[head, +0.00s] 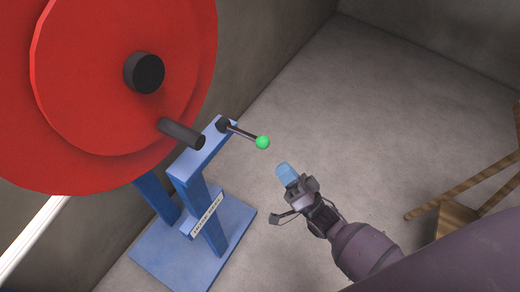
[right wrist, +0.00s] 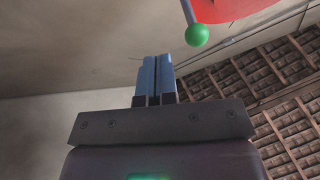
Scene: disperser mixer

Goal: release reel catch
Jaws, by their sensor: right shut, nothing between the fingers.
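The reel catch is a dark lever (head: 241,132) with a green ball knob (head: 262,142), on top of the blue stand beside the red reel (head: 190,50). The lever slopes down to the right. In the right wrist view the green knob (right wrist: 197,35) hangs beyond the fingertips, to their right, with part of the red reel (right wrist: 230,8) behind it. My right gripper (head: 283,169) is shut and empty, its blue fingers together, below and right of the knob and apart from it. The fingers also show in the right wrist view (right wrist: 157,75). My left gripper is not in view.
The blue stand (head: 190,165) has a wide base plate (head: 150,250) on the floor and a label on its upright. A dark crank handle (head: 181,133) sticks out from the reel near the lever. A wooden frame (head: 460,215) stands at the right. Bare floor lies between.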

